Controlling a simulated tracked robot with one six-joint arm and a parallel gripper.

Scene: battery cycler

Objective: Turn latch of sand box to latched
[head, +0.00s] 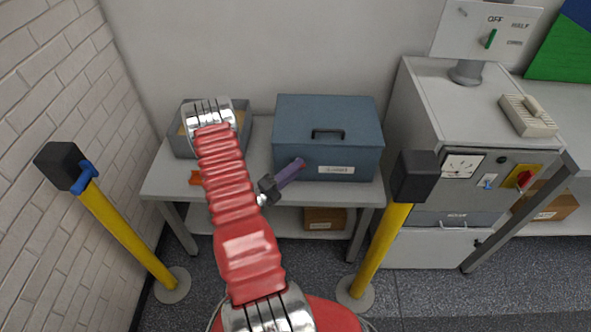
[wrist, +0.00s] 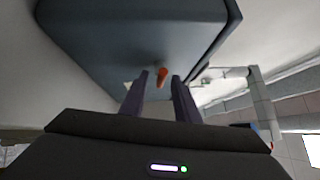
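The blue-grey box (head: 327,126) with a black lid handle and a white front label stands on the table in the head view. I take it to be the sand box; its label is too small to read. It also shows in the wrist view (wrist: 130,35). An orange latch (wrist: 162,77) sits on its front, small and pointing away from the face. Whether it is latched cannot be told. My gripper (head: 296,167) is at the box's front, left of the label. In the wrist view my gripper (wrist: 160,76) is open, with its purple fingers either side of the latch; contact is unclear.
A grey open tray (head: 180,146) stands left of the box, partly behind my arm. Yellow posts (head: 122,232) and (head: 380,250) stand either side. A grey cabinet (head: 430,105) with dials is at right.

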